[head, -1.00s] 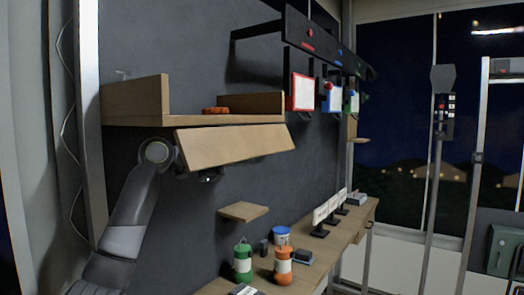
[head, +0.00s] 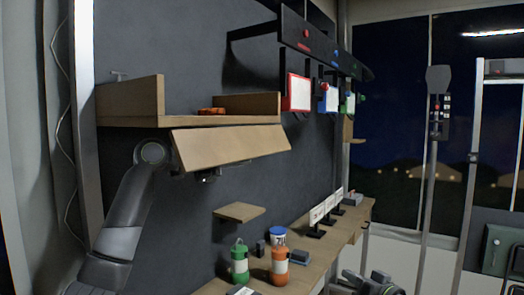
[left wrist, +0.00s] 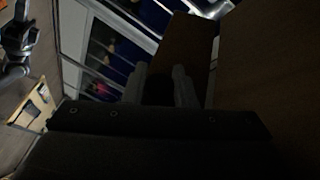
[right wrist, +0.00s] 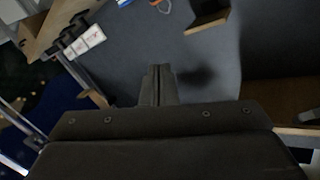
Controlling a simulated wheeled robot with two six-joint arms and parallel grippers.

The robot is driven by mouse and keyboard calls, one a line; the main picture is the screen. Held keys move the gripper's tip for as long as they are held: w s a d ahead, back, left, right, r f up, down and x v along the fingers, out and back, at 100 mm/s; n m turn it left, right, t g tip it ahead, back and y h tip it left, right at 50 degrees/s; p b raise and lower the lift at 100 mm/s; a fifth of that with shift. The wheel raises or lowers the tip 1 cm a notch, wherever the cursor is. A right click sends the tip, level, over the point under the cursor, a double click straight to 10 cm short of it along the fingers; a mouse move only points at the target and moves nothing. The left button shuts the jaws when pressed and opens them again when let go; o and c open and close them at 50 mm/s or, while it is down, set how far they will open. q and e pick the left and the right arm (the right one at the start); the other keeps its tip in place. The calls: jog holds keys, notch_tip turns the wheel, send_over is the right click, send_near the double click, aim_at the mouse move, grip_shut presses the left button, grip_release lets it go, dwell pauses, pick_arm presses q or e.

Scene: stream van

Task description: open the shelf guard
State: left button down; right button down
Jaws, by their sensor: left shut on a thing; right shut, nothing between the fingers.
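The shelf guard (head: 230,147) is a light wooden board along the front of the upper shelf (head: 130,121). In the head view it hangs tilted outward below the shelf's front edge. My left gripper (left wrist: 160,80) is shut on the guard, whose brown board (left wrist: 183,45) shows between the fingers in the left wrist view. In the head view the guard hides most of this gripper, and only a dark part shows under its lower edge. My right gripper (right wrist: 157,80) is shut and empty, apart from the guard, with grey wall beyond it.
Below are a small wall shelf (head: 239,212) and a counter holding a green bottle (head: 240,263), an orange bottle (head: 279,264) and white cards (head: 323,209). Framed panels (head: 299,92) hang to the right of the guard.

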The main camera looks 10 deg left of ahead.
pick_arm(q)
jog(key=shift+f, duration=0.1)
pick_arm(e)
jog(key=s+a+r+n+g+y, duration=0.2)
jog(key=s+a+r+n+y, duration=0.15)
jog(key=r, duration=0.75)
jog(key=s+a+r+n+g+y, duration=0.1)
jog(key=s+a+r+n+y, duration=0.3)
jog(key=r, duration=0.6)
jog(key=s+a+r+n+g+y, duration=0.25)
jog(key=s+r, duration=0.25)
jog(key=r, duration=0.6)
send_near(247, 144)
notch_tip(247, 144, up, 4)
jog(key=a, duration=0.2)
jog(key=w+a, duration=0.1)
jog(key=a+f, duration=0.1)
jog(key=shift+w+a+f+h, duration=0.15)
jog(key=shift+w+a+h, duration=0.1)
jog(key=shift+w+h, duration=0.15)
jog(key=shift+w+a+f, duration=0.15)
jog(key=shift+a, duration=0.1)
